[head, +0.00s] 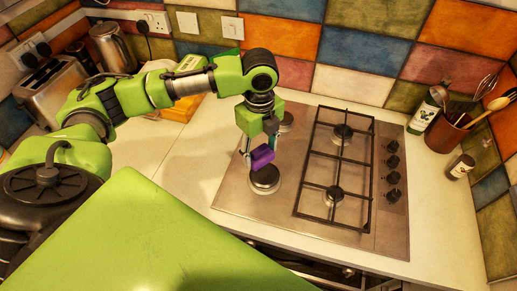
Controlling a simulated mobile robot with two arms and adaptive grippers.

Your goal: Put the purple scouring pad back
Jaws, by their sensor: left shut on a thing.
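The purple scouring pad (262,157) is a small purple block in the head view. My left gripper (259,150) points down and is shut on it. The pad is held over the left part of the hob (232,190), at or just above the front left round plate (264,179). I cannot tell whether the pad touches the plate. My right gripper is not in view.
The hob has a black pan grate (335,165) and knobs on its right. A utensil pot (446,132), a bottle (424,112) and a small jar (461,167) stand at the right. A toaster (52,90) and kettle (112,47) stand at the left.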

